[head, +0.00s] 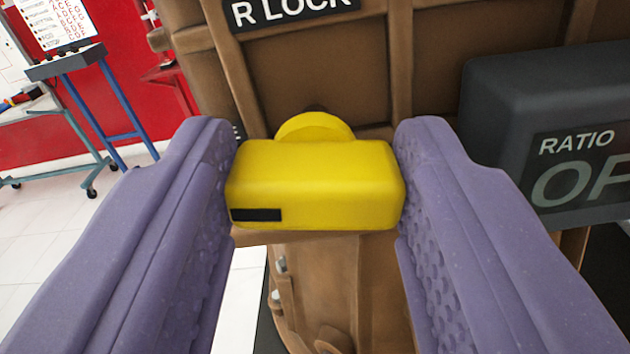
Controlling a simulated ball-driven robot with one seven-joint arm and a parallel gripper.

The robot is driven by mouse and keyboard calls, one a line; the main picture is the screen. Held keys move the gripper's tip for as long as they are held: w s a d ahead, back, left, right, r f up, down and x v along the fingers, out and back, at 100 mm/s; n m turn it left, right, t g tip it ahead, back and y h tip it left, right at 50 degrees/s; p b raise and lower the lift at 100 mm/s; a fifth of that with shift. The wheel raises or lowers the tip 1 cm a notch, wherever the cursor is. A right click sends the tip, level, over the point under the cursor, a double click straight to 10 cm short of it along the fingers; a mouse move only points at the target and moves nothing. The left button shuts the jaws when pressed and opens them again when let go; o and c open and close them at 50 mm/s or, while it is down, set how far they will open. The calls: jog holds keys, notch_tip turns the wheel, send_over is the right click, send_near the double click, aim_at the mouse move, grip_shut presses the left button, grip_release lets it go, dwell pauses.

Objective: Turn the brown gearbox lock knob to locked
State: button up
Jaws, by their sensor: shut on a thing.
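A yellow knob (315,183) with a black mark at its lower left sits on the front of the brown gearbox (432,100). A rounded yellow base shows behind its bar. My gripper (316,180) has its two purple fingers on the left and right ends of the knob's bar, shut on it. The bar lies about level across the picture. A black label (295,12) above reads "R LOCK", with its left part cut off. Any locked or unlocked marking beside the knob is mostly hidden behind the left finger.
A dark box (560,130) with a display reading "RATIO" and partly "OP" stands close at the right. At the left are a blue-legged stand (95,110), a wheeled table (40,115), a red wall (135,70) and open white floor (110,240).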

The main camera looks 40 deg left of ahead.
jog(key=m+p, duration=0.3)
jog(key=shift+r+m, duration=0.1)
jog(key=shift+m, duration=0.3)
jog(key=m+p, duration=0.3)
jog(key=m, duration=0.1)
jog(key=shift+d+m+p, duration=0.1)
jog(key=shift+m+p, duration=0.2)
jog(key=m+p, duration=0.1)
jog(key=m, duration=0.1)
jog(key=m+p, duration=0.1)
jog(key=m, duration=0.1)
jog(key=shift+w+f, duration=0.1)
jog(key=shift+f, duration=0.1)
jog(key=shift+f+m+p, duration=0.15)
jog(key=shift+m+p, duration=0.35)
jog(key=shift+m, duration=1.2)
jog(key=o, duration=1.1)
jog(key=shift+c, duration=0.2)
